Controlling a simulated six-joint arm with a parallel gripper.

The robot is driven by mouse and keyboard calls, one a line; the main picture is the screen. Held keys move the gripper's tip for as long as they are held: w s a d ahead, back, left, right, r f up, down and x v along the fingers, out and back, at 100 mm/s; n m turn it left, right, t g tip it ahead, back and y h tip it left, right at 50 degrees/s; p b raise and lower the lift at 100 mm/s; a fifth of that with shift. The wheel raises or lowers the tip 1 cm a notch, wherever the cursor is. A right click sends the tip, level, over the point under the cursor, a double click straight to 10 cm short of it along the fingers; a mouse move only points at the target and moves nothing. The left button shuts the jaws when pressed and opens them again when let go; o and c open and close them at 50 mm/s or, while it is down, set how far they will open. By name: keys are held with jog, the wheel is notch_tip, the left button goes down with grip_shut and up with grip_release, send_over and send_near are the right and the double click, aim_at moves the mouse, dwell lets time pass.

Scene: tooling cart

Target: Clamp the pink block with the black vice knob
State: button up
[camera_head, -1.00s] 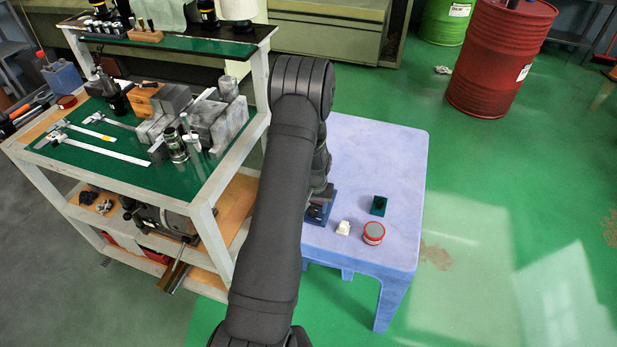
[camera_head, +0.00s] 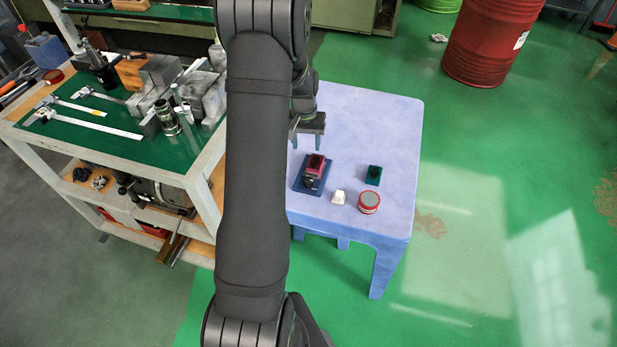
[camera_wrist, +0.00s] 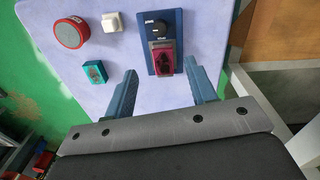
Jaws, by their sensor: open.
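A small vice with a blue base (camera_head: 317,184) stands on the lavender table. The pink block (camera_head: 314,163) sits at its far end, and the black knob (camera_head: 309,184) is at its near end. In the wrist view the pink block (camera_wrist: 163,60) lies close to the vice's jaw, with the black knob (camera_wrist: 155,32) above it in the picture. I cannot tell whether the block is gripped. My gripper (camera_wrist: 160,92) is open and empty, its two fingers apart, with the vice in the gap between them in the picture. In the head view my arm hides part of the gripper.
On the lavender table (camera_head: 385,125) are a teal block (camera_head: 373,175), a white piece (camera_head: 338,197) and a red round tin (camera_head: 369,202), right of the vice. A tooling cart (camera_head: 190,195) with calipers and metal blocks stands left. The table's far right is clear.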

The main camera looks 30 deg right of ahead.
aim_at(309, 180)
jog(key=f, duration=1.7)
jog(key=shift+s+d+f, duration=0.1)
jog(key=shift+s+d, duration=0.1)
jog(key=shift+d, duration=0.05)
jog(key=c, duration=1)
jog(key=shift+o, duration=0.2)
